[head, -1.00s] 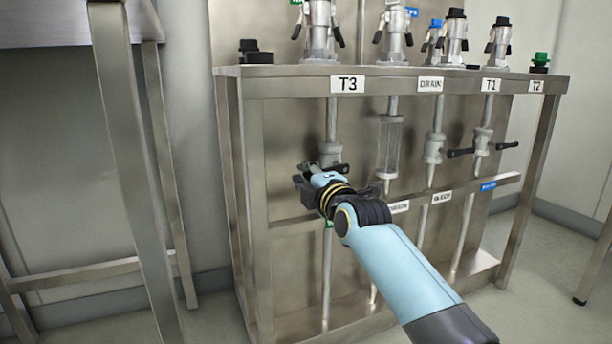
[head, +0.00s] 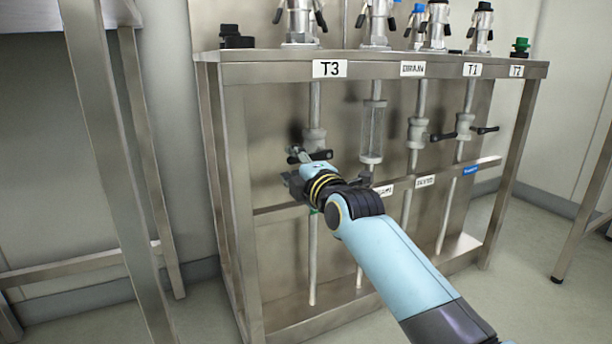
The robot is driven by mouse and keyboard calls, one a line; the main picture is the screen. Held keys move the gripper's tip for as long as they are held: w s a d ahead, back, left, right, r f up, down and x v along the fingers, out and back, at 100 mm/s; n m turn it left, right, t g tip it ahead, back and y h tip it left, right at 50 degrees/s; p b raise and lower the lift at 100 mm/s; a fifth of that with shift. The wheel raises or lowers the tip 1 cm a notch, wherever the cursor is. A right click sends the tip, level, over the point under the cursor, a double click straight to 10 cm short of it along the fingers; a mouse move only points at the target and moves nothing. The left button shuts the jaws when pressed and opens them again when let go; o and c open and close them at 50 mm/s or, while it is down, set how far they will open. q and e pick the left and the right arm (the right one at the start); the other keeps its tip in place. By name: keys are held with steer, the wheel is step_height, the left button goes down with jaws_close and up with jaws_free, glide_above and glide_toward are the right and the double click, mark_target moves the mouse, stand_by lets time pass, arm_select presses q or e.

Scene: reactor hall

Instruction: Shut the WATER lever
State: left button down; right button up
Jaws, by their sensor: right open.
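My right gripper (head: 296,170) is open at the valve on the pipe below the T3 label (head: 330,68). A black lever (head: 318,155) on that valve lies just above and behind the gripper; I cannot tell whether they touch. A green tag on the rail under this valve is mostly hidden by the gripper. Another valve with a black lever (head: 464,132), lying roughly level across its pipe, is below the T1 label (head: 472,70). A blue tag (head: 470,170) is near it on the rail, its text too small to read. I can read no WATER label. My left gripper is not in view.
A steel rack (head: 225,130) carries the pipes, a glass tube (head: 373,132) and several metal fittings on its top shelf. White rail tags (head: 425,181) sit right of the gripper. A steel table (head: 110,150) stands at left.

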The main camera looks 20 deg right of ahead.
steer(key=s, duration=1)
steer(key=shift+d, duration=0.15)
steer(key=shift+f, duration=0.15)
